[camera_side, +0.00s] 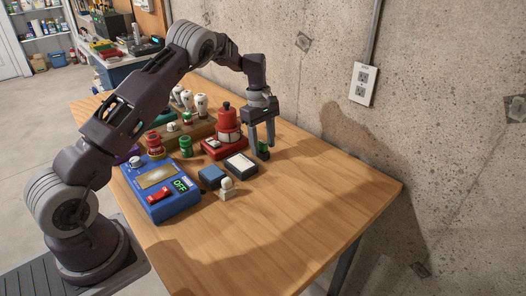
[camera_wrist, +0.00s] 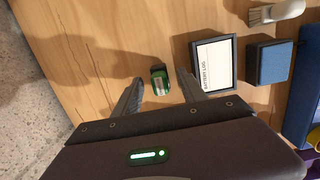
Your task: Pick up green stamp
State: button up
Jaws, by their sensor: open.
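A small green block with a dark part and a pale top, which looks like the green stamp (camera_side: 264,147), stands on the wooden table at the right of the other items. In the wrist view the stamp (camera_wrist: 159,80) lies between the fingertips, apart from both. My gripper (camera_side: 261,152) is open, pointing down at the stamp. In the side view a finger covers part of the stamp. The wrist view shows both fingers of the gripper (camera_wrist: 160,82) spread on either side.
A white-topped pad (camera_side: 240,164) and a blue block (camera_side: 211,176) lie close by. The table's right part is clear, beside a concrete wall.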

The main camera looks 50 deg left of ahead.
jog(key=shift+f, duration=0.25)
grip_shut()
